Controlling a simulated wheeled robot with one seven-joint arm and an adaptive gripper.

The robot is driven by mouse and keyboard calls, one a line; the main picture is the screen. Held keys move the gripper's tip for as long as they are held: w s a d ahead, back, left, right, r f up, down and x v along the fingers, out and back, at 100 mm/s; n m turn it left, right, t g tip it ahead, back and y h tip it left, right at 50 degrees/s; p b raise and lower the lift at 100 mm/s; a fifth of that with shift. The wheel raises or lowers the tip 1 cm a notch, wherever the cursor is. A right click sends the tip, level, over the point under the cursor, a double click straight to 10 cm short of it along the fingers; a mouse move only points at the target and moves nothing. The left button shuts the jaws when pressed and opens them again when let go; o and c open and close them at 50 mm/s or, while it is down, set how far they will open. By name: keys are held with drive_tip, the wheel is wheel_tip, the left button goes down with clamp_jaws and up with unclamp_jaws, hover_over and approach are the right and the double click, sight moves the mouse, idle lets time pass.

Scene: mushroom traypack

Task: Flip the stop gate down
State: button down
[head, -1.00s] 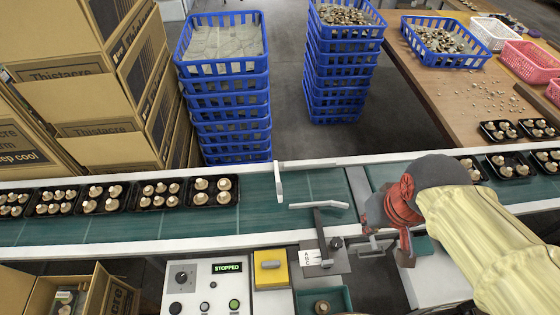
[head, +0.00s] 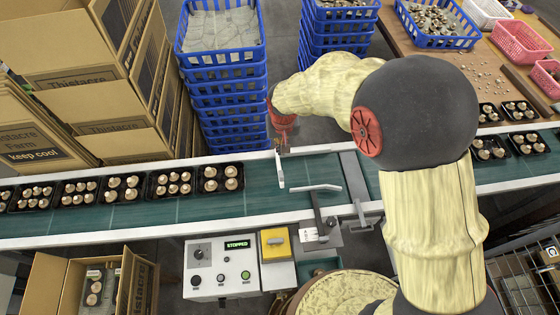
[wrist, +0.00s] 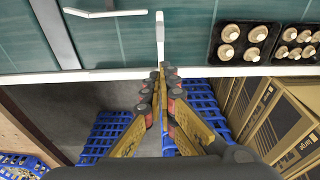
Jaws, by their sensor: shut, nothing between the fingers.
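The stop gate appears to be the white plate (head: 280,170) standing at the far edge of the green conveyor belt (head: 180,209). It also shows in the wrist view (wrist: 160,38), jutting over the belt from the far rail. My gripper (head: 283,148) is at the far side of the belt, just behind and above the gate. In the wrist view my gripper's fingertips (wrist: 168,68) are together and empty, close to the gate's base at the rail. I cannot tell whether they touch it. The gate's hinge is hidden by the fingers.
Mushroom trays (head: 172,184) line the belt left of the gate. A white angled bar (head: 316,189) lies over the belt to the right. Stacked blue crates (head: 224,75) stand behind the belt. A control box (head: 222,268) reading STOPPED stands in front.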

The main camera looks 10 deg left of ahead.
approach(282, 177)
drive_tip(key=w+f, duration=0.2)
drive_tip(key=w+a+f, duration=0.1)
drive_tip(key=w+f, duration=0.2)
drive_tip(key=shift+w+a, duration=0.1)
drive_tip(key=shift+a, duration=0.05)
drive_tip(key=shift+f, duration=0.95)
drive_tip(key=shift+s, duration=0.25)
drive_tip(key=s+f+b, duration=0.1)
drive_tip(key=f+b, duration=0.2)
drive_tip(key=s+f+b, duration=0.1)
drive_tip(key=shift+s+d+f, duration=0.3)
drive_tip(key=shift+d+f, duration=0.05)
drive_tip(key=shift+d, duration=0.05)
drive_tip(key=shift+r, duration=0.1)
wheel_tip(282, 177, up, 4)
drive_tip(key=shift+w+r+p, duration=0.15)
drive_tip(key=shift+r+p, duration=0.1)
drive_tip(key=shift+p, duration=0.95)
drive_tip(key=s+d+r, duration=0.1)
drive_tip(key=s+r, duration=0.3)
drive_tip(key=r, duration=0.4)
drive_tip(key=shift+s+r, duration=0.25)
drive_tip(key=shift+r, duration=0.05)
